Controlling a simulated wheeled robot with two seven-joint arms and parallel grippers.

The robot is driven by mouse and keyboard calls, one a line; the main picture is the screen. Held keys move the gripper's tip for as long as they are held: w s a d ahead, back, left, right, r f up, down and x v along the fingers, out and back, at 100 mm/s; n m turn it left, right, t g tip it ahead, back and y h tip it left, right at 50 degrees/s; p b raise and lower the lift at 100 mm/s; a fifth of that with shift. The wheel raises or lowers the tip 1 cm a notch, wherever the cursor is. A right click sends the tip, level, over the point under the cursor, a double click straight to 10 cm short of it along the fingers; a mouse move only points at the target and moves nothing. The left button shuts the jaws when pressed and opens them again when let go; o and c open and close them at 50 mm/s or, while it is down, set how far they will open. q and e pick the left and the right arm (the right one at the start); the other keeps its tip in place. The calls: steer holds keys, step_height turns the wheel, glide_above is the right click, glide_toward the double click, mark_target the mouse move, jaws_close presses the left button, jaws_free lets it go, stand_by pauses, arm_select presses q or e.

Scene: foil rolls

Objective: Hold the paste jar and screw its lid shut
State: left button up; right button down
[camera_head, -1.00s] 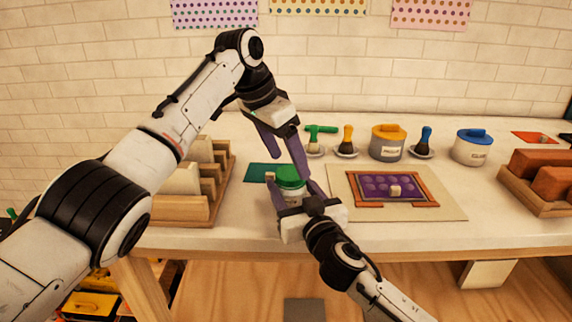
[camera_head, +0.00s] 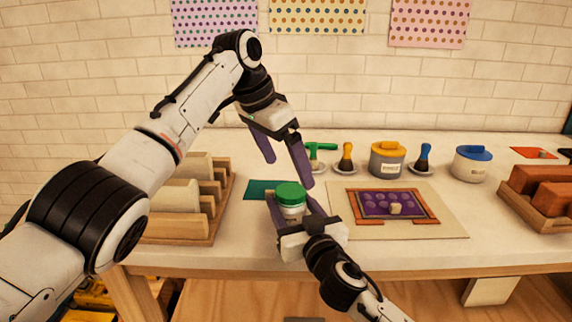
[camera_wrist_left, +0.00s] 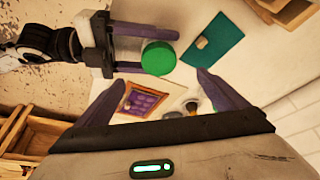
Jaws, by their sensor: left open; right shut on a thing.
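The paste jar (camera_head: 291,213) is a pale jar with a green lid (camera_head: 291,191) on top, upright above the near part of the table. My right gripper (camera_head: 290,212) is shut on the jar body from the near side, with purple fingers on both sides of it. My left gripper (camera_head: 287,170) is open and empty, above and just behind the lid, apart from it. Whether the lid sits fully down is too small to tell.
A teal mat (camera_head: 262,189) lies behind the jar. A wooden rack (camera_head: 217,207) stands left. A framed purple print on a board (camera_head: 450,215) lies right. A yellow-lidded pot (camera_head: 387,160), a blue-lidded pot (camera_head: 472,164) and dabbers in dishes line the back.

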arm_select(q)
steer(key=v, duration=1.1)
steer(key=shift+r, duration=0.15)
steer(key=shift+s, duration=0.1)
arm_select(e)
steer(key=c, duration=0.6)
jaws_free()
steer(key=v, duration=1)
steer(key=shift+s, duration=0.15)
